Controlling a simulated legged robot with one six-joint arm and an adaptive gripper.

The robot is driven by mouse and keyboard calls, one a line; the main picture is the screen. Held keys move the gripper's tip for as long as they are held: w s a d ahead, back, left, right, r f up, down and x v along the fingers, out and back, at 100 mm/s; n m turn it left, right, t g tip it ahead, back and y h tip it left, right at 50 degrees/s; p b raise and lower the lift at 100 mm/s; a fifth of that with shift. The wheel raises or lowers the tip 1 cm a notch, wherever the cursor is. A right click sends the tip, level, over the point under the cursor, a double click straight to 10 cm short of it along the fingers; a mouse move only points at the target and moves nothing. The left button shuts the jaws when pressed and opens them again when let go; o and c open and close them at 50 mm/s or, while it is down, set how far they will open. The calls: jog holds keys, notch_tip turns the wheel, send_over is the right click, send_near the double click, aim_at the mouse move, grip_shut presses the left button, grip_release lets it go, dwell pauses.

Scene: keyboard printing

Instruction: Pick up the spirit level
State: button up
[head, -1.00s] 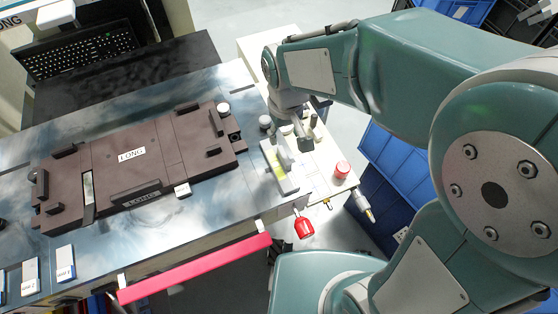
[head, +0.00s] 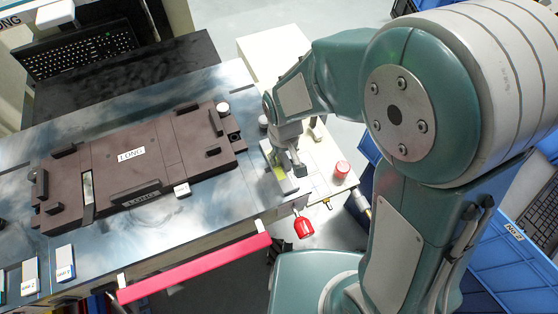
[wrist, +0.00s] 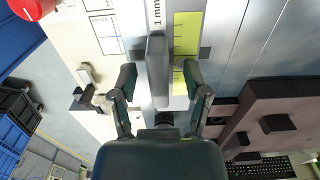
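The thing I take for the spirit level (head: 287,184) is a pale, long block at the right end of the metal table. It has a yellow-green marked strip and a raised grey handle, seen end-on in the wrist view (wrist: 157,65). My gripper (head: 296,168) is just over it, pointing down, and hides part of it in the head view. In the wrist view my gripper (wrist: 160,80) is open, with one finger on each side of the grey handle. A gap shows between each finger and the handle.
A brown fixture marked LONG (head: 150,155) lies left of the level. A red-topped round object (head: 342,169) stands to the right on the white side table. A red screwdriver-like handle (head: 303,227) and a pink bar (head: 195,268) are at the front edge. Blue crates (head: 505,255) stand at right.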

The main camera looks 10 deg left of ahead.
aim_at(283, 155)
grip_shut()
jog(key=shift+r, duration=0.55)
notch_tip(283, 155, up, 2)
jog(key=shift+s+r, duration=0.1)
jog(key=shift+r, duration=0.15)
jog(key=s+r, duration=0.9)
jog(key=s, duration=0.5)
jog(key=shift+d+r, duration=0.15)
jog(key=shift+r, duration=0.1)
